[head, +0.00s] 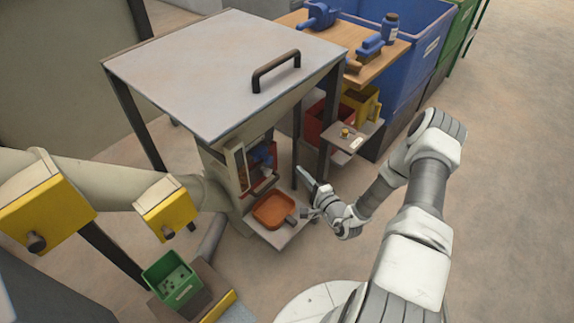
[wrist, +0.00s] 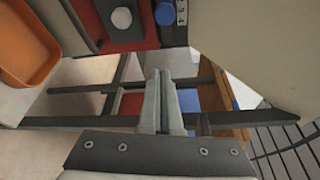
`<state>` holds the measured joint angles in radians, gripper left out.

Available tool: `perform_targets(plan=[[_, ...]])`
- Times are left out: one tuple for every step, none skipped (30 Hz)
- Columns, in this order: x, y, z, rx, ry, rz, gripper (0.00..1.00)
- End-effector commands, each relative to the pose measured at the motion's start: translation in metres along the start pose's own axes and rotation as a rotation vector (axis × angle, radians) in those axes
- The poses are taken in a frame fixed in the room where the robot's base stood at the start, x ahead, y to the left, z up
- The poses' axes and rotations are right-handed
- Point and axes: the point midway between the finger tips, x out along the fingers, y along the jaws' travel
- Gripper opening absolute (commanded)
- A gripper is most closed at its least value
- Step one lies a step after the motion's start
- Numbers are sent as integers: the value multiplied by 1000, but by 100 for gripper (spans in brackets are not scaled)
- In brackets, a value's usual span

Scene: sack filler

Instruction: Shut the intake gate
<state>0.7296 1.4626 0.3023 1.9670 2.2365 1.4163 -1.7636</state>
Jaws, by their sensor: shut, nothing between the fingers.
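A beige intake pipe (head: 110,180) runs in from the left to the filler. It carries two yellow housings with dark knobs, one at the far left (head: 45,215) and one nearer the filler (head: 166,208). I cannot tell which part is the intake gate or whether it stands open. The filler body (head: 222,168) stands under a grey lid (head: 225,75) with a dark handle. My gripper (head: 306,180) is to the right of the filler's open front, apart from the yellow housings. In the wrist view its fingers (wrist: 161,85) are together and empty.
An orange tray (head: 273,211) sits on the filler's front shelf and shows in the wrist view (wrist: 25,50). Table legs (head: 297,140) stand close to my gripper. A green bin (head: 172,281) is at lower left. Blue bins (head: 425,40) stand behind. Floor at right is clear.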

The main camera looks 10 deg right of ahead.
Motion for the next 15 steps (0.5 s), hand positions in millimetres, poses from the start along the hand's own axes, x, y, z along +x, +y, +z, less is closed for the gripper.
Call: perform_targets(plan=[[6, 1, 0, -1, -1, -2, 0], [10, 1, 0, -1, -1, -2, 0], [16, 1, 0, -2, -2, -3, 0], [22, 2, 0, -1, -3, -2, 0], [28, 2, 0, -1, -3, -3, 0], [36, 2, 0, -2, -2, -3, 0], [42, 2, 0, -2, -2, -3, 0], [49, 2, 0, -2, -2, -5, 0], [58, 3, 0, -2, -2, -3, 0], [65, 3, 0, -2, -2, -4, 0], [72, 3, 0, -2, -2, -3, 0], [80, 3, 0, -2, -2, -4, 0], [86, 3, 0, -1, -2, -3, 0], [93, 3, 0, -1, -1, -4, 0], [100, 3, 0, 0, -1, -2, 0]])
